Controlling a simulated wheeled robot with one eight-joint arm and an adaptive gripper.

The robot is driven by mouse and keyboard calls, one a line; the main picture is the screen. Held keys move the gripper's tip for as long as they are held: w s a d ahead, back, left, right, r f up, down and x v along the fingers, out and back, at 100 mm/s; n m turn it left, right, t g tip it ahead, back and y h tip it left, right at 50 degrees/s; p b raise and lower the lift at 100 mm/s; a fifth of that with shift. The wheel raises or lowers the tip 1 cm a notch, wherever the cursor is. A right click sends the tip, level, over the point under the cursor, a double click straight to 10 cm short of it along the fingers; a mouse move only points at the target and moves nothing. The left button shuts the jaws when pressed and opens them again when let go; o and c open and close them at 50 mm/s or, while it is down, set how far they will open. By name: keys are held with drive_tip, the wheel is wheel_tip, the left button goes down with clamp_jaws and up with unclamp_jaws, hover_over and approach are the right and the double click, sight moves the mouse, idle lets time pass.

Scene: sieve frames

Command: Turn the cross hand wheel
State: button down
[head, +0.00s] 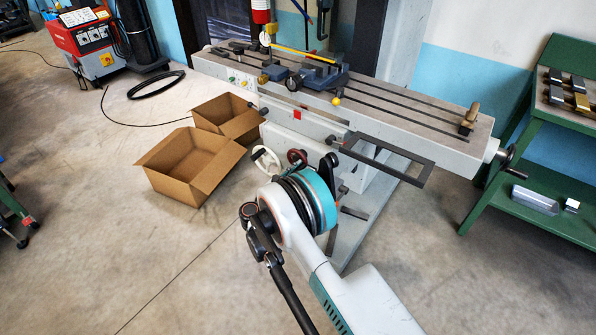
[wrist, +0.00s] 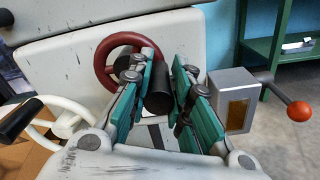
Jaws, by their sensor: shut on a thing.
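The red hand wheel (wrist: 103,52) with a black handle (wrist: 160,97) stands on the machine's grey front face in the wrist view. In the head view the red wheel (head: 297,157) shows small, just beyond my arm. My gripper (wrist: 161,78) has its teal-padded fingers on both sides of the black handle and is shut on it. The fingers cover the right part of the wheel's rim. In the head view my arm hides the fingertips.
A white hand wheel (wrist: 68,122) with a black handle is close on the left. A grey box (wrist: 234,98) and a lever with an orange knob (wrist: 300,111) are on the right. Cardboard boxes (head: 180,190) stand on the floor at left; a green bench (head: 530,220) is at right.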

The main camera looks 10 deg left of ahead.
drive_tip(key=c, duration=1.4)
unclamp_jaws()
drive_tip(key=v, duration=1.2)
drive_tip(key=shift+c, duration=0.2)
